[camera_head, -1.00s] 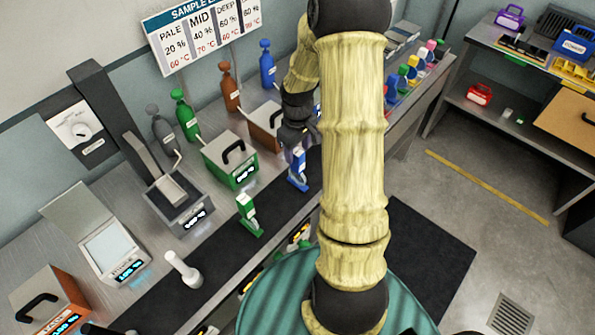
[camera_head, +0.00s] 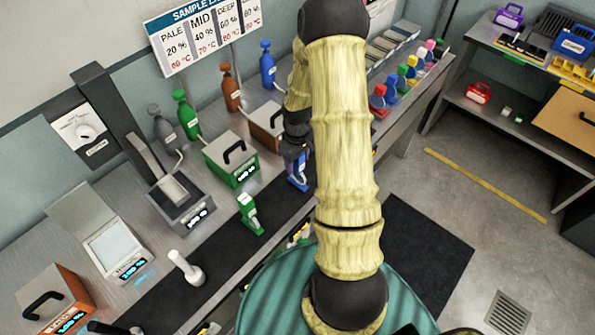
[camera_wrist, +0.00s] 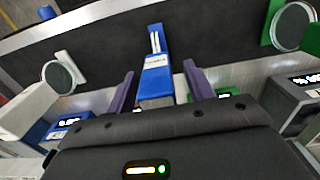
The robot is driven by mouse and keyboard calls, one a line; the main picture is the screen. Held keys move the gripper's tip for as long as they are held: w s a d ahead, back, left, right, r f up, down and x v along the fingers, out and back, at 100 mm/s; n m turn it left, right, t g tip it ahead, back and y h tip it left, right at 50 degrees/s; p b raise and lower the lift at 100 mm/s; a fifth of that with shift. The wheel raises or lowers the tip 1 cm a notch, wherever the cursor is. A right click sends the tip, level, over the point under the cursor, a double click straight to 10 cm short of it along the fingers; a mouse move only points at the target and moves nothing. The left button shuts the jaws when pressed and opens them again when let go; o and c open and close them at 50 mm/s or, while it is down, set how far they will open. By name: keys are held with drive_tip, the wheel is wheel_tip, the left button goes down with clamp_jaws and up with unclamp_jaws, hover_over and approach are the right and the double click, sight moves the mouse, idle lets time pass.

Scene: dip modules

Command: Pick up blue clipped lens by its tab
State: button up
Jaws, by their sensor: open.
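The blue clipped lens (camera_head: 297,176) stands upright on the black strip of the bench in the head view; its upper part is partly covered by my dark wrist. In the wrist view the blue piece (camera_wrist: 154,45) has a pale label and white lines, and it lies between the two purple fingers of my gripper (camera_wrist: 158,72). The fingers are open, with a gap on each side of it. I cannot tell which part is the tab, and its lens disc is not clear.
A green clip piece (camera_head: 250,214) and a white stand (camera_head: 185,268) are on the same strip to the left. A green box (camera_head: 231,160) and a brown box (camera_head: 266,122) stand behind. Small coloured pieces (camera_head: 402,80) line the bench at right.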

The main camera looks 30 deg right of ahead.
clamp_jaws()
drive_tip(key=shift+r, duration=0.1)
idle(0.3)
wheel_tip(320, 180, up, 10)
drive_tip(key=shift+f+b, duration=0.1)
drive_tip(key=shift+b, duration=0.9)
